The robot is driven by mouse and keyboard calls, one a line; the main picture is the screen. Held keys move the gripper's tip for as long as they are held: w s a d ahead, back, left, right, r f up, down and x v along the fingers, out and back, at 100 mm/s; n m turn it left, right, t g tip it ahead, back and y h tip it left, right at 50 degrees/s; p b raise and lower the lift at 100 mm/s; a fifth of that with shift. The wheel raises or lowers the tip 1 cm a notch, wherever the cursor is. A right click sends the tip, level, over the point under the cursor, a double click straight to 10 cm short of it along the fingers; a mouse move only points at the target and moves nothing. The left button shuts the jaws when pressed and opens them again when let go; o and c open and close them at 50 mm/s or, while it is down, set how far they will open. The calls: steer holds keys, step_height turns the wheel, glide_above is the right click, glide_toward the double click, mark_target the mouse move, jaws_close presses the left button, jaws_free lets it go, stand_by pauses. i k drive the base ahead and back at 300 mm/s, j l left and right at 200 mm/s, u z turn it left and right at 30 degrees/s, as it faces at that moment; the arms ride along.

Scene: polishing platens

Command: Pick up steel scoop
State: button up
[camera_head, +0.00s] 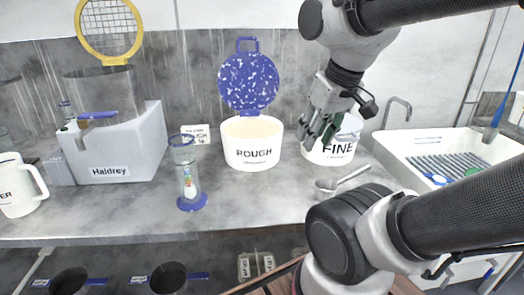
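A steel scoop (328,186) lies on the grey counter in front of the white FINE container. Its small round cup is at the left and its handle points up and to the right. My gripper (319,136) hangs above and behind the scoop, in front of the FINE container (343,154). Its dark fingers point down and look apart, with nothing seen between them. The gripper is clear of the scoop. My gripper and wrist hide part of the FINE container.
A white ROUGH container (252,152) with a raised speckled blue lid (249,81) stands left of the gripper. A blue-based glass timer (190,180) and a Haldrey machine (118,150) are further left. A sink (455,150) is at right. My forearm crosses the counter's front right.

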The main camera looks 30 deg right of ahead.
mark_target(325, 188)
steer(key=k+j+z, duration=0.1)
steer(key=z, duration=0.3)
steer(key=k+j+z, duration=0.2)
steer(key=z, duration=0.15)
steer(key=j, duration=0.1)
